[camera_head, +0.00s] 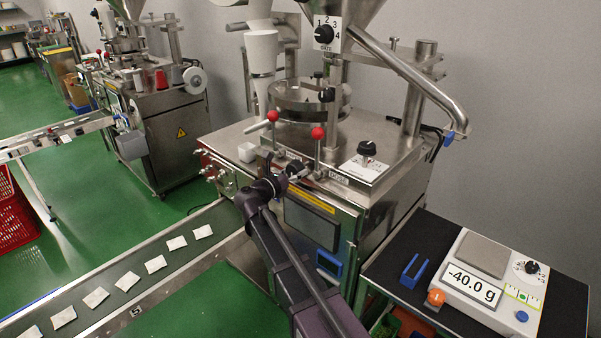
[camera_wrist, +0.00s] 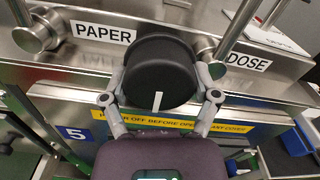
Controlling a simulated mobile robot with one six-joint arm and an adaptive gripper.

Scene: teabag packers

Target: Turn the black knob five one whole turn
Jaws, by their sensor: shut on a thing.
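The black knob (camera_wrist: 158,70) is in the upper middle of the wrist view, on the front of the steel machine, between the PAPER and DOSE labels. Its white pointer line points down toward my gripper. My gripper (camera_wrist: 160,84) is shut on the knob, one finger at each side. In the head view my gripper (camera_head: 282,176) reaches the machine's front edge, and the knob (camera_head: 296,167) shows partly behind it.
Two red-tipped levers (camera_head: 317,134) stand just behind the knob. A second black knob (camera_head: 367,148) sits on the machine top at right. A conveyor with teabags (camera_head: 155,263) runs at lower left. A scale (camera_head: 488,254) reading -40.0 g stands on the black table at right.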

